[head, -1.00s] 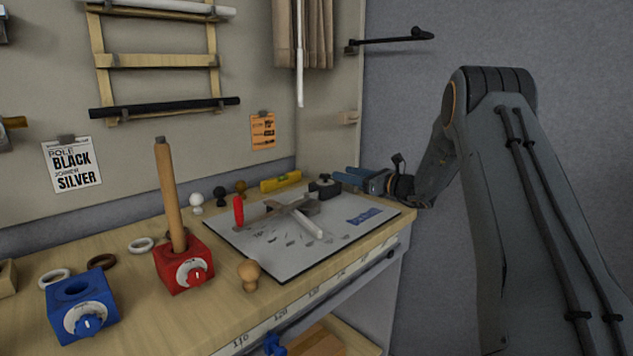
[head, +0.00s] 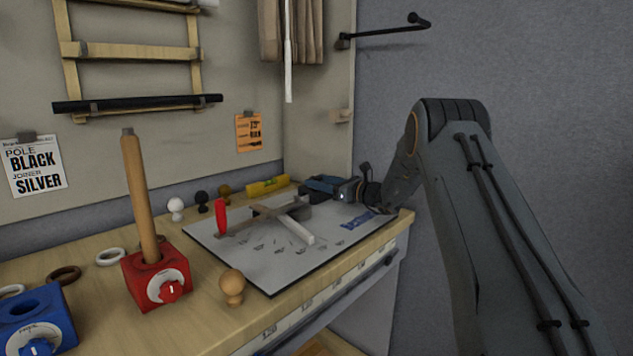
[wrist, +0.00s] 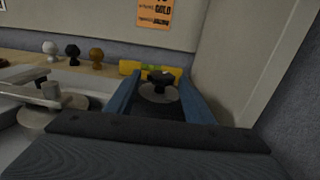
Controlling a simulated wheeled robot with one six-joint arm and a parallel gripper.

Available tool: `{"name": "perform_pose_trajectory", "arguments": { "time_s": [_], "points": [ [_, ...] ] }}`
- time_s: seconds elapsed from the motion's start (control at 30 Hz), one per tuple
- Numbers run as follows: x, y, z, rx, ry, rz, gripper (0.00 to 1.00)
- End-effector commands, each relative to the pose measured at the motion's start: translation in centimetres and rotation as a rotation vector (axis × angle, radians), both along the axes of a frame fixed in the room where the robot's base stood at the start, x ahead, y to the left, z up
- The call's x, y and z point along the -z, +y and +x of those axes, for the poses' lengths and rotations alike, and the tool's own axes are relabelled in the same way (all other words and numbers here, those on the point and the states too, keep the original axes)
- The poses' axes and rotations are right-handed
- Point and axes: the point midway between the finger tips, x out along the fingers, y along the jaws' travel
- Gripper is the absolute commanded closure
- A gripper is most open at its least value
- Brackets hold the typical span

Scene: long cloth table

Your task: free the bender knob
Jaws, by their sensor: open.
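A dark knob (wrist: 160,77) sits above a pale round disc on a dark block, between the blue fingers of my gripper (wrist: 158,90) in the wrist view. The fingers stand apart, one on each side; I cannot tell whether either touches it. In the head view my gripper (head: 320,185) is low at the back right of the grey board, hiding most of the knob and block. The bender (head: 285,212), with crossed metal bars and a red handle (head: 221,216), lies on the board to the left; part of it shows in the wrist view (wrist: 50,98).
A yellow level (head: 267,186) lies behind the board, with white, black and brown ball knobs (head: 202,200) to its left. A red block (head: 157,280) holds an upright wooden pole. A wooden knob (head: 232,287) stands at the front. A side wall (wrist: 245,60) rises close right.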

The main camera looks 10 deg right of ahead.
Motion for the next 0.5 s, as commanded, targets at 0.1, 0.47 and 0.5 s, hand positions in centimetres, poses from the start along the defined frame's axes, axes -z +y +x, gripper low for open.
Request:
{"name": "perform_pose_trajectory", "arguments": {
  "time_s": [0.1,0.47,0.5],
  "points": [
    [0.0,0.8,1.0,0.001,0.001,-0.001,0.52],
    [0.0,1.1,1.7,0.004,0.000,0.000,0.52],
    [0.0,1.1,1.7,0.004,0.000,0.000,0.52]
  ]
}}
